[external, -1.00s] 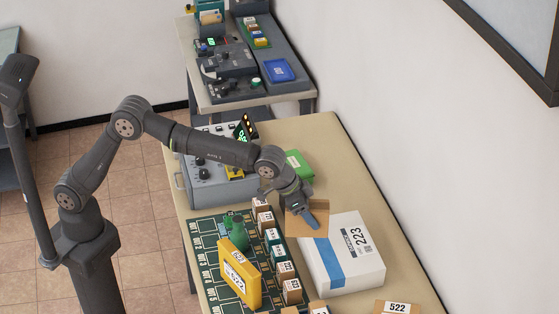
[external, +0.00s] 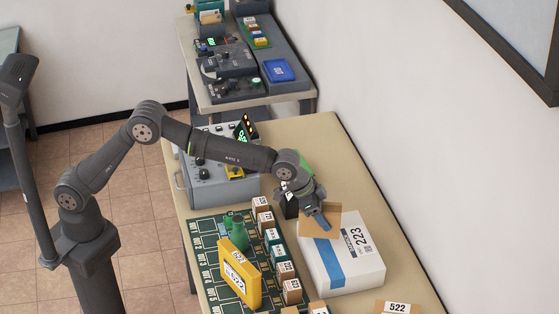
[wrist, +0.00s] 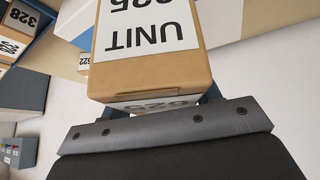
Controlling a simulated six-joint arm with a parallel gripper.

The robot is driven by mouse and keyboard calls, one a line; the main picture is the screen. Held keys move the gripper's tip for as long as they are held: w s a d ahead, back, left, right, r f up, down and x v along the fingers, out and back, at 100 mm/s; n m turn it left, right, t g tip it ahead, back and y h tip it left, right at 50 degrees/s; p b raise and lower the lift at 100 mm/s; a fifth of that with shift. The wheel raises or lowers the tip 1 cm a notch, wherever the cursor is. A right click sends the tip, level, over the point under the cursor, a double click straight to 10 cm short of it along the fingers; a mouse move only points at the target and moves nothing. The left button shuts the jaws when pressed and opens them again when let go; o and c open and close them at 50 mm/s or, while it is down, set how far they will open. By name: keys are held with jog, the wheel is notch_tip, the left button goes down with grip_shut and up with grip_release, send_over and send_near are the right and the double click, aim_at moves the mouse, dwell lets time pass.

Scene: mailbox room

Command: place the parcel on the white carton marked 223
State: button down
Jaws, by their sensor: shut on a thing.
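My gripper (external: 318,219) is shut on a brown cardboard parcel (external: 332,213). In the wrist view the parcel (wrist: 155,70) fills the space before the jaws and bears a white label reading UNIT and a number, upside down. The white carton (external: 330,281) lies on the table, with a blue stripe and a label marked 223 on top. In the external view the parcel overlaps the carton's far left corner. I cannot tell whether it touches the carton or hangs above it.
A grey control box (external: 222,187) is behind.

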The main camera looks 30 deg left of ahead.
jog(key=shift+f, duration=1.95)
jog(key=shift+c, duration=2.3)
grip_release()
jog(key=shift+f, duration=0.2)
jog(key=shift+r, duration=0.1)
jog(key=shift+a+r, duration=0.1)
jog(key=shift+r, duration=0.2)
jog(key=v, duration=1.1)
jog(key=shift+s+a+r, duration=0.1)
jog(key=shift+s+r, duration=0.05)
